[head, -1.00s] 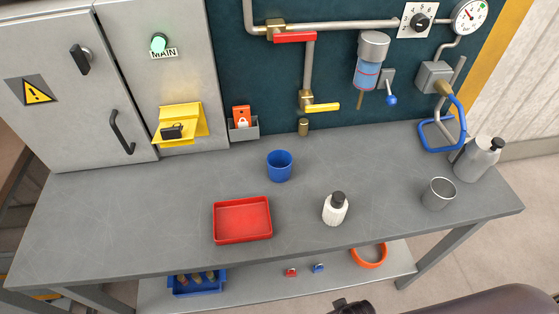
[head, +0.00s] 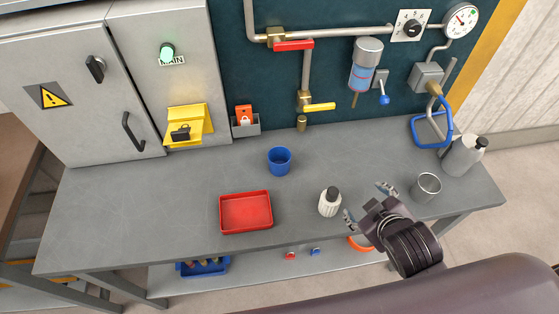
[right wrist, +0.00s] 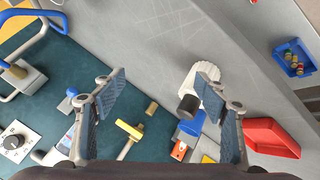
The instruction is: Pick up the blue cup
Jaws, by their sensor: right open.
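The blue cup (head: 279,161) stands upright on the grey bench, behind and to the right of the red tray. In the right wrist view the blue cup (right wrist: 190,125) shows partly, beyond the white bottle's dark cap and beside one finger. My right gripper (head: 367,203) is open and empty, over the front right part of the bench. It is to the right of and nearer than the cup, well apart from it. Both its fingers (right wrist: 160,85) show spread in the right wrist view. My left gripper is in neither view.
A white bottle (head: 329,202) stands between my right gripper and the cup. A red tray (head: 246,212) lies at front left. A metal cup (head: 426,187) and a grey bottle (head: 464,156) stand at right. Pipes with a yellow valve handle (head: 319,107) line the back panel.

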